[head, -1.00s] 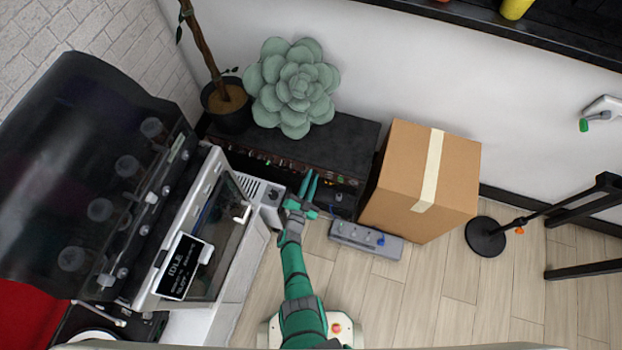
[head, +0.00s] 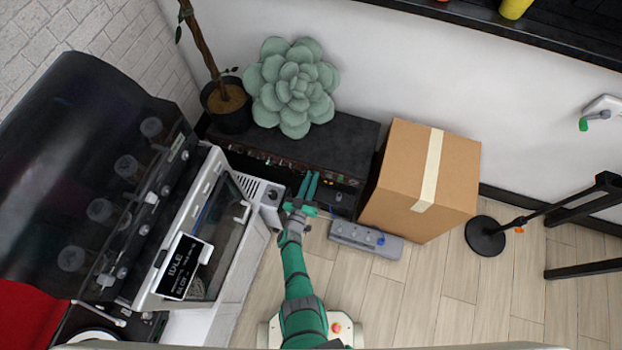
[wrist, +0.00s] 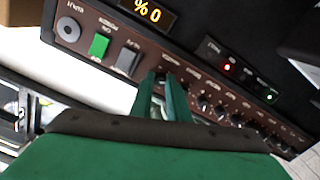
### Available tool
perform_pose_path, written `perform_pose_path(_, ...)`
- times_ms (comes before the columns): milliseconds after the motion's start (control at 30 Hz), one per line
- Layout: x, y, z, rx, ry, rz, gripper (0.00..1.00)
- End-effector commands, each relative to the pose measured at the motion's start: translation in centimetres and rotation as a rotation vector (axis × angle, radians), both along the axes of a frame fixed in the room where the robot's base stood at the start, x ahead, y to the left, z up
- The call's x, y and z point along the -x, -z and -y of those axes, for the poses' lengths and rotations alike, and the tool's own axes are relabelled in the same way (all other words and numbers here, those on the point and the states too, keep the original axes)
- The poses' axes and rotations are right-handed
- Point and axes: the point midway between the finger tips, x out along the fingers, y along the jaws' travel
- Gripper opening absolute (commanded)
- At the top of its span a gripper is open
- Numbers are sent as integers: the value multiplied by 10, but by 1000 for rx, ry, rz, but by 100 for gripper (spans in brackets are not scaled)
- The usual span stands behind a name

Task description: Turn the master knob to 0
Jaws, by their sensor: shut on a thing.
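The amplifier (head: 345,135) is a black box on the floor by the wall, with a brown front panel facing my arm. In the wrist view its panel (wrist: 205,88) runs diagonally, with a row of small dark knobs. My gripper (head: 310,177) reaches the panel from the front. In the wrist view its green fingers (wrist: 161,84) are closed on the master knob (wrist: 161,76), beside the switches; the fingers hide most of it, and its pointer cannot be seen. The amber display (wrist: 147,10) shows upside down and appears to read 0 %.
A green switch (wrist: 98,46) and a grey switch (wrist: 128,60) sit left of the fingers. A cardboard box (head: 420,180) stands right of the amplifier, a grey pedal unit (head: 365,238) lies in front, and a white machine (head: 205,240) stands left.

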Motion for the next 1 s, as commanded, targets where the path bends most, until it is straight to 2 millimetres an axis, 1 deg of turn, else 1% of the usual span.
perform_pose_path(200,0,1,-2,194,-6,-65,0)
perform_pose_path(500,0,0,-2,437,-7,-143,0)
perform_pose_path(733,0,0,-2,568,-7,-185,0)
perform_pose_path(1000,0,0,-3,643,-9,-209,0)
